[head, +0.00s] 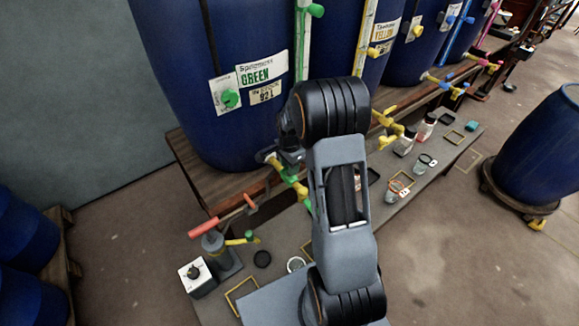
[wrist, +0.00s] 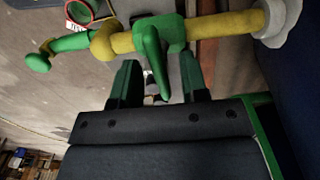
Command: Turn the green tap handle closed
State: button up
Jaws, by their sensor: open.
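The green tap handle (wrist: 152,62) is a lever on a green valve body (wrist: 172,32). In the wrist view it points down from the yellow pipe (wrist: 228,24) into the gap between my fingertips. My gripper (wrist: 158,72) is open, with one finger on each side of the handle and visible gaps on both sides. The pipe runs from a pale flange (wrist: 278,18) at the right to a green spout (wrist: 38,62) at the left. In the head view, the blue vat labelled GREEN (head: 200,130) stands behind, and my arm hides much of the tap (head: 287,177).
A low grey bench (head: 275,235) runs below the taps. It holds a red-handled pump device (head: 212,240), a box with a black knob (head: 196,275), and several jars. More vats with coloured taps continue right.

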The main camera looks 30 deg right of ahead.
notch_tip(320, 180, up, 13)
dwell(0.4)
dwell(0.4)
jog(key=s+a+r+n+t+p, duration=0.1)
jog(key=s+a+r+n, duration=0.2)
jog(key=s+a+n, duration=0.2)
jog(key=s+a+r+n+t+p, duration=0.2)
jog(key=s+a+r+n, duration=0.2)
jog(key=s+n, duration=0.7)
jog(key=shift+s+a+r+t, duration=0.3)
jog(key=shift+s+a, duration=0.4)
jog(key=shift+s, duration=0.75)
